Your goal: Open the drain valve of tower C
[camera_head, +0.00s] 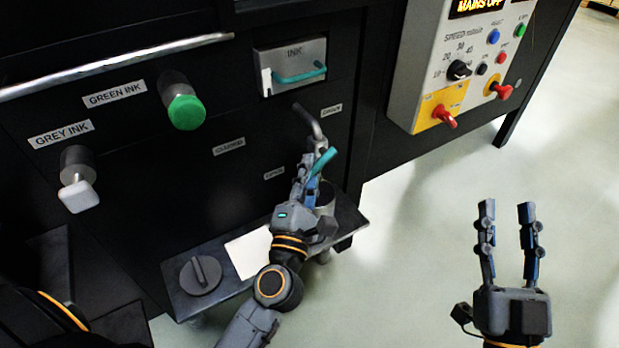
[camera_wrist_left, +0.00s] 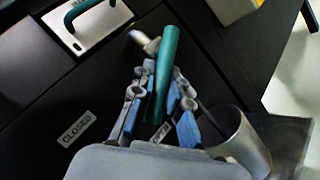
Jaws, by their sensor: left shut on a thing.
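A teal lever handle (camera_head: 323,160) sits at a bent metal pipe (camera_head: 308,119) on the black machine front. Small labels beside it appear to read DRAIN (camera_head: 331,108), CLOSED (camera_head: 228,146) and OPEN (camera_head: 274,173). My left gripper (camera_head: 312,169) is shut on the teal handle, which also shows between the fingers in the left wrist view (camera_wrist_left: 165,65). In that view the OPEN label (camera_wrist_left: 160,136) is partly behind the fingers. I see no tower letter. My right gripper (camera_head: 508,212) is open and empty over the floor at the right.
A metal cup (camera_wrist_left: 240,141) stands below the pipe on a small dark shelf with a black knob (camera_head: 200,274) and white sheet (camera_head: 247,253).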

